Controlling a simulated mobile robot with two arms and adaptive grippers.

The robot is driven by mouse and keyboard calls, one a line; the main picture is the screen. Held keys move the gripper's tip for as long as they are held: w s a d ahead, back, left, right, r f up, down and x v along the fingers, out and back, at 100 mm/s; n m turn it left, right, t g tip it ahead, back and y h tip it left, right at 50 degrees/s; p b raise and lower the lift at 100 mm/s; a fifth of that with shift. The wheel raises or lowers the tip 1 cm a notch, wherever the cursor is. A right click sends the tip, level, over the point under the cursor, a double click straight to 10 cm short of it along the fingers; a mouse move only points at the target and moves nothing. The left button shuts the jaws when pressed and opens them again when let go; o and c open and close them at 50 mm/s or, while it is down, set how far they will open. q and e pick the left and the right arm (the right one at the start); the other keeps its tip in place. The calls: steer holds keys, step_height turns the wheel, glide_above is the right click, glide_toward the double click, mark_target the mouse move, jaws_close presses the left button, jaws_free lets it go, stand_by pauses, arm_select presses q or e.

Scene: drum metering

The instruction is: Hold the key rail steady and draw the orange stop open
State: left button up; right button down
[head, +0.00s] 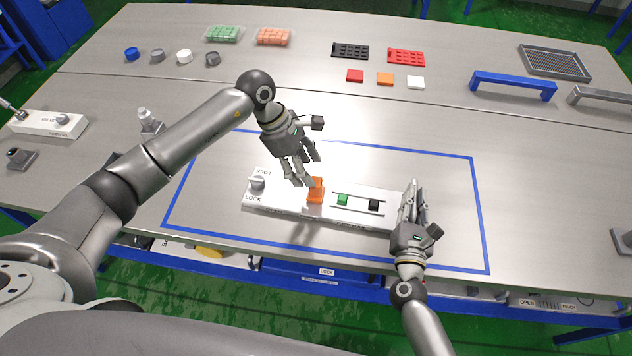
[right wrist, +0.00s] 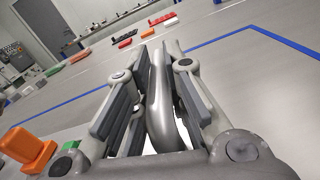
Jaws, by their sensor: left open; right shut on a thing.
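The white key rail (head: 285,205) lies inside the blue taped rectangle, with a grey LOCK knob (head: 257,184) at its left end. The orange stop (head: 316,193) stands upright on it, left of a green key (head: 343,199) and a black key (head: 375,204). My left gripper (head: 304,178) is open, with its fingertips just above and beside the orange stop; whether they touch it I cannot tell. My right gripper (head: 412,196) is shut on a curved grey handle (right wrist: 160,95) at the rail's right end. The orange stop also shows in the right wrist view (right wrist: 27,146).
Blue tape (head: 482,215) marks the work area. A white valve box (head: 47,123) and small grey fittings stand to the left. Trays, coloured blocks and a blue handle (head: 512,82) lie at the back.

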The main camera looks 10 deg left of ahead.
mark_target(316, 188)
arm_select(q)
steer(key=x, duration=0.6)
steer(key=shift+d+f, duration=0.15)
steer(key=shift+f, duration=0.25)
jaws_close()
